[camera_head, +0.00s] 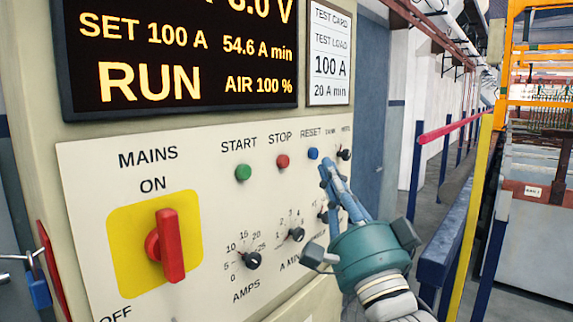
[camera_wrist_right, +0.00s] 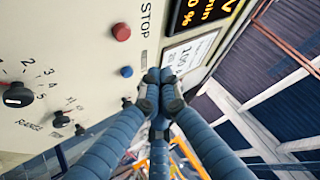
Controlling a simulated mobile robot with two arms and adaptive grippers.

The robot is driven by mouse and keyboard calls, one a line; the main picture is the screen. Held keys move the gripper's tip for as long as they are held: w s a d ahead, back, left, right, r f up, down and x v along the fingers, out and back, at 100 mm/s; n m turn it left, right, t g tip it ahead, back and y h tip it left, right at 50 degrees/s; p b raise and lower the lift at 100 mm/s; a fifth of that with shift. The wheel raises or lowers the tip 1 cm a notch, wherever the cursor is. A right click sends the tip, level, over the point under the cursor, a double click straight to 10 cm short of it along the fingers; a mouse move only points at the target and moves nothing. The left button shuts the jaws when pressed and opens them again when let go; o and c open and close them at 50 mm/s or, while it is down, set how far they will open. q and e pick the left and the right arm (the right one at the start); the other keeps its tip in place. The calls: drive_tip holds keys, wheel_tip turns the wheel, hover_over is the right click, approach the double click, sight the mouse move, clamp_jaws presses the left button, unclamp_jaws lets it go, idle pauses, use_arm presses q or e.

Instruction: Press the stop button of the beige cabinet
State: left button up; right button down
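The beige cabinet's control panel (camera_head: 90,215) fills the left and middle of the head view. The red stop button (camera_head: 282,161) sits under the word STOP, between the green start button (camera_head: 243,173) and the blue reset button (camera_head: 313,154). In the right wrist view the stop button (camera_wrist_right: 121,32) is up and left of my fingertips. My right gripper (camera_head: 327,172) has its blue fingers drawn together, with nothing visible between them. In the head view its tips appear right of the stop button, just below the reset button. The gap to the panel is unclear. My left gripper is out of view.
A red mains switch on a yellow plate (camera_head: 118,262) is at the left of the panel. Black knobs (camera_head: 297,234) sit below the buttons. The lit display (camera_head: 180,55) is above. A yellow post (camera_head: 468,220) and blue rail (camera_head: 447,225) stand at the right.

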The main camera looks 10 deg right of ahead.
drive_tip(key=shift+w+a, duration=0.95)
drive_tip(key=shift+w, duration=0.25)
drive_tip(key=shift+w+a, duration=0.9)
drive_tip(key=shift+w, duration=0.25)
drive_tip(key=shift+w, duration=0.1)
drive_tip(key=shift+w+a, duration=0.25)
drive_tip(key=shift+w+a, duration=0.25)
drive_tip(key=shift+w, duration=0.1)
idle(0.4)
drive_tip(key=shift+s+d, duration=0.1)
idle(0.4)
drive_tip(key=shift+s+d, duration=0.4)
drive_tip(key=shift+s, duration=0.2)
drive_tip(key=shift+s+d, duration=0.1)
drive_tip(key=shift+s+d+p, duration=0.3)
drive_tip(key=shift+s+d, duration=0.45)
drive_tip(key=shift+s, duration=0.2)
drive_tip(key=shift+s+d+p, duration=0.3)
drive_tip(key=shift+s+d, duration=0.4)
drive_tip(key=shift+s, duration=0.25)
